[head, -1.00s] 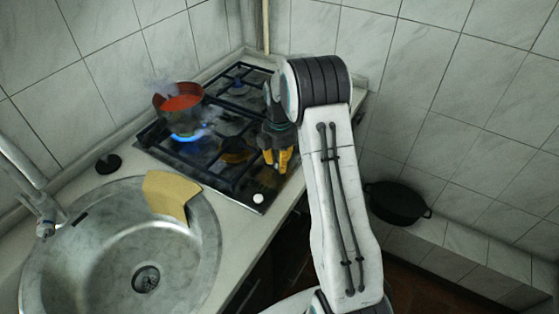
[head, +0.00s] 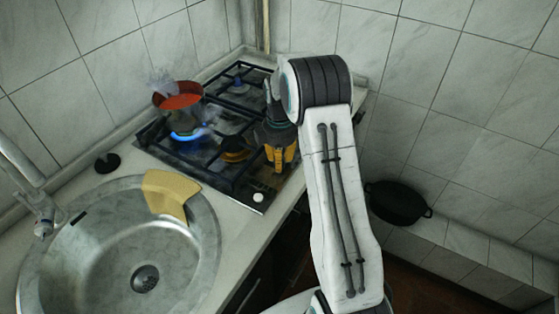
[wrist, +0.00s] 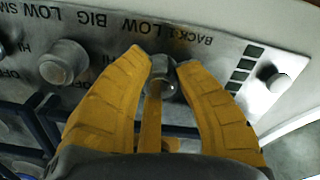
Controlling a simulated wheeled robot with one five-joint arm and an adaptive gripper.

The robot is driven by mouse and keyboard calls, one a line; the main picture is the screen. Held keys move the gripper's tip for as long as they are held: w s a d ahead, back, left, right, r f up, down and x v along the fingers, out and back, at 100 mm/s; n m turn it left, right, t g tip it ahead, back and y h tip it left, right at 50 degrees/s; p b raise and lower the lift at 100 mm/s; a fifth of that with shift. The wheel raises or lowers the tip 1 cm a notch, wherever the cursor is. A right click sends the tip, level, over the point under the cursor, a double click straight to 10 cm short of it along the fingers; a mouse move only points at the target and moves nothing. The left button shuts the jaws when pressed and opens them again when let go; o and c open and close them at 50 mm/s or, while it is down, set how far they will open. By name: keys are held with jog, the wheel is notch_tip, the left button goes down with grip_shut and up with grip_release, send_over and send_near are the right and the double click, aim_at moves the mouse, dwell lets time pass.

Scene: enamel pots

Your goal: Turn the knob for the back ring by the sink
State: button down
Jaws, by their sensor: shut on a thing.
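The knob under the word BACK (wrist: 160,72) is grey and sits on the hob's metal control panel (wrist: 215,72). My gripper (wrist: 162,68) has yellow fingers, one on each side of this knob, and is shut on it in the wrist view. In the head view my gripper (head: 281,158) is at the front edge of the hob, and its fingers hide the knob. The knob's pointer direction cannot be made out. The back ring by the sink carries a red-rimmed pot (head: 181,104) with a blue flame (head: 186,136) under it and steam above.
Another grey knob (wrist: 65,62) stands to the left on the panel. The sink (head: 110,235) with a yellow cloth (head: 166,194) is at left. A black pot (head: 398,202) stands at right.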

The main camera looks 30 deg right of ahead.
jog(key=m+b, duration=0.1)
jog(key=m, duration=1.2)
jog(key=shift+m, duration=0.7)
jog(key=c, duration=0.8)
grip_release()
jog(key=shift+r, duration=0.1)
notch_tip(320, 180, up, 12)
jog(key=shift+f, duration=0.1)
